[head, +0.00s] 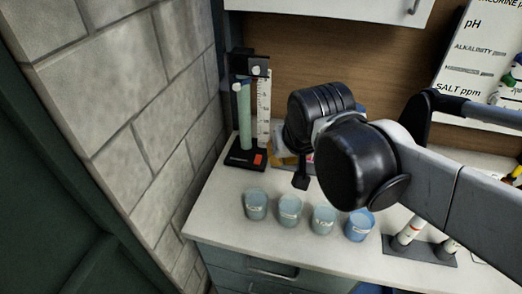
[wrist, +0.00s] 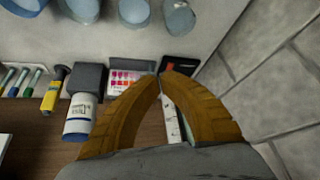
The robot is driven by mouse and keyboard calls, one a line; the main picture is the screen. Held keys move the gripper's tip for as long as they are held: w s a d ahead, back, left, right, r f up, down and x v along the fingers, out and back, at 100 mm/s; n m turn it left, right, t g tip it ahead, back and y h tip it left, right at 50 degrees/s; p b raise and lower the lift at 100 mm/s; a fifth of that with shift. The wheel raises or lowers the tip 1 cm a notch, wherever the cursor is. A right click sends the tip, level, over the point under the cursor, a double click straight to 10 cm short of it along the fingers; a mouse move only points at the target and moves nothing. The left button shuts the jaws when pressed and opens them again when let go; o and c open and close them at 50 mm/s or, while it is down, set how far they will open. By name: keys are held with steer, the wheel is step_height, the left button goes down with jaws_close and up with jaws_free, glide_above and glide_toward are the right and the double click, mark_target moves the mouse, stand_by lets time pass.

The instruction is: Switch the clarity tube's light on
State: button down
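The clarity tube (head: 244,118) is a pale green upright cylinder at the back left of the counter. It stands on a black base (head: 240,160) with an orange-red switch (head: 259,159) at the base's right front. A white ruled scale (head: 264,105) stands beside the tube. In the wrist view, the black base (wrist: 188,66) shows just beyond the fingertips, and part of the scale (wrist: 171,122) shows between the fingers. My gripper (wrist: 162,76) has brown fingers whose tips meet, with nothing held. In the head view, my arm hides the fingers. Whether the light is lit is unclear.
Several small cups (head: 290,209) line the counter's front, below and right of the tube. A colour chart box (wrist: 131,80) and a white bottle (wrist: 79,118) lie left of my fingers in the wrist view. A block wall (head: 130,100) closes in on the left.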

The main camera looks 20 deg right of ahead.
steer(key=w+m+g+p, duration=0.1)
steer(key=w+m+p, duration=0.1)
steer(key=w, duration=0.7)
steer(key=m+g+h+p, duration=0.1)
steer(key=m+g+h, duration=0.1)
steer(key=m, duration=0.1)
glide_above(261, 157)
steer(key=s+a, duration=0.2)
steer(key=s, duration=0.1)
step_height(261, 157, down, 5)
steer(key=shift+d+r, duration=0.1)
steer(key=shift+r, duration=0.1)
steer(key=shift+w+f, duration=0.1)
steer(key=b+x, duration=0.1)
steer(key=x, duration=0.3)
steer(key=b+x, duration=0.2)
steer(key=x, duration=0.3)
steer(key=b+x, duration=0.2)
steer(key=x, duration=0.2)
steer(key=shift+a+f, duration=0.3)
steer(key=shift+f, duration=0.15)
steer(key=shift+w+d+f+g+y, duration=0.15)
steer(key=shift+w+f+g+y, duration=0.1)
steer(key=shift+f+g+y, duration=0.3)
steer(key=shift+s+a+r, duration=0.45)
steer(key=shift+s, duration=0.25)
